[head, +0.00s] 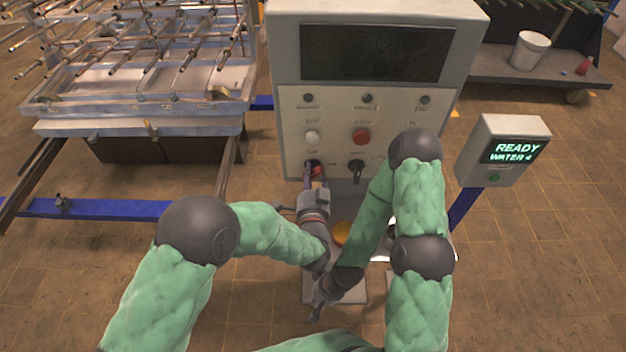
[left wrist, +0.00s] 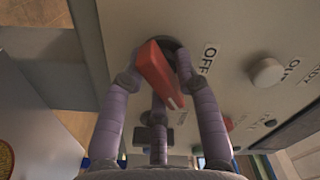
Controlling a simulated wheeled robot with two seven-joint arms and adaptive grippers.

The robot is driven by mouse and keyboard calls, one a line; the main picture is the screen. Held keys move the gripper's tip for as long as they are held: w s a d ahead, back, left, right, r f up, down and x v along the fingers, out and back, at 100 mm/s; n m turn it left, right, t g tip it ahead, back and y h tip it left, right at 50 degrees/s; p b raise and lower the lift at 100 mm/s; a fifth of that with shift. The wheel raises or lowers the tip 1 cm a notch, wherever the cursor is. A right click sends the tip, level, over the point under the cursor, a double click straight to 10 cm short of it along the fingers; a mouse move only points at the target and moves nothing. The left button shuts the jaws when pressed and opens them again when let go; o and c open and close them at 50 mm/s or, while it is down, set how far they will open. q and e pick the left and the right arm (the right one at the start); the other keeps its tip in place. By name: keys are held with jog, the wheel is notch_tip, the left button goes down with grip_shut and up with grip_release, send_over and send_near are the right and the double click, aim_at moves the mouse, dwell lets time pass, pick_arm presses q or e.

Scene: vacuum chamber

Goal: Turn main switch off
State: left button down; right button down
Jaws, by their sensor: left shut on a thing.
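The main switch is a red handle on the grey control panel (head: 292,150). In the head view only a bit of the red handle (head: 319,171) shows at the panel's lower left, behind my left gripper (head: 315,180). In the left wrist view the red handle (left wrist: 163,75) sits on a dark round base, with a white mark at its lower end. An OFF label (left wrist: 207,59) is printed to its right. My left gripper's purple-grey fingers (left wrist: 160,88) are around the handle, shut on it. My right gripper (head: 318,306) hangs low, away from the panel; its fingers are too unclear to judge.
A white button (head: 312,137), a red button (head: 361,136) and a black knob (head: 356,170) are near the switch. A small READY display box (head: 500,150) stands at the right. A metal rack table (head: 140,120) stands at the left.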

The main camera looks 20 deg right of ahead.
pick_arm(q)
jog(key=n+b, duration=0.3)
jog(key=n, duration=0.1)
jog(key=n+b, duration=0.2)
jog(key=n, duration=0.1)
jog(key=shift+s+d+f+b, duration=0.1)
jog(key=shift+s+f+b, duration=0.1)
jog(key=shift+f+b, duration=0.15)
jog(key=shift+r+n+b, duration=0.1)
jog(key=shift+n+b, duration=1.3)
jog(key=shift+n, duration=0.6)
jog(key=shift+r, duration=0.1)
jog(key=c, duration=1)
grip_release()
jog(key=shift+d, duration=0.1)
jog(key=shift+c, duration=0.2)
jog(key=shift+r, duration=0.15)
jog(key=v, duration=1.2)
